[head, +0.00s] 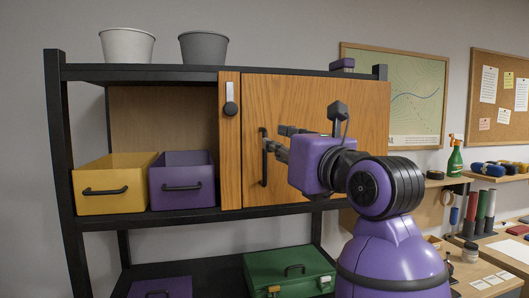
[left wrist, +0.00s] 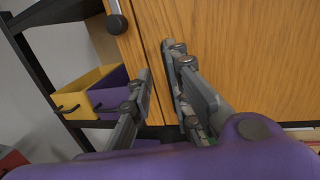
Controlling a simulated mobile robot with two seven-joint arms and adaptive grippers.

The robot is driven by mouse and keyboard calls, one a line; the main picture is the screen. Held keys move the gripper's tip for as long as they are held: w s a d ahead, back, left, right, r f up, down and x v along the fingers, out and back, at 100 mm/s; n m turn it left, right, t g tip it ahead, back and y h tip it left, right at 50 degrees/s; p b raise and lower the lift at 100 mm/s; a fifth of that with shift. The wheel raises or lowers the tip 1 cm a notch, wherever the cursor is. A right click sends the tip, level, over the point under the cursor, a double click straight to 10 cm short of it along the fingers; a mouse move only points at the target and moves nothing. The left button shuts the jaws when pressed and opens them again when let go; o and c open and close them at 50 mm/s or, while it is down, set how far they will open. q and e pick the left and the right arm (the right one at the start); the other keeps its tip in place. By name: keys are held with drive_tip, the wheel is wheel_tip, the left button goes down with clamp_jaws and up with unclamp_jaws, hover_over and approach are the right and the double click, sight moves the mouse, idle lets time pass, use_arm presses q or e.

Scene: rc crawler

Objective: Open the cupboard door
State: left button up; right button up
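The wooden cupboard door (head: 325,105) is closed, flush beside a narrow wooden panel (head: 230,160). A dark vertical bar handle (head: 264,160) is on the door's left side. A dark knob with a short upright lever (head: 231,107) is on the panel; it also shows in the left wrist view (left wrist: 117,23). My left gripper (head: 279,140) is at the door front, just right of the handle in the head view. In the left wrist view its fingers (left wrist: 158,82) are apart, with the door close behind. I cannot tell whether they touch the handle. My right gripper is not in view.
The door is on a black-framed shelf unit (head: 150,73). A yellow bin (head: 112,185) and a purple bin (head: 182,183) stand left of it. A green case (head: 288,272) sits below. Two pots (head: 127,46) stand on top. A cluttered workbench (head: 485,265) is at right.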

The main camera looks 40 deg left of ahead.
sight(266, 151)
use_arm(q)
drive_tip(key=shift+h, duration=0.6)
drive_tip(key=w+a, duration=0.1)
drive_tip(key=a, duration=0.1)
drive_tip(key=w+a+f, duration=0.1)
drive_tip(key=w+a, duration=0.1)
drive_tip(key=w+a+f+p, duration=0.1)
drive_tip(key=a, duration=0.1)
drive_tip(key=shift+w+a+f, duration=0.1)
drive_tip(key=shift+w+a, duration=0.05)
drive_tip(key=shift+a, duration=0.15)
clamp_jaws()
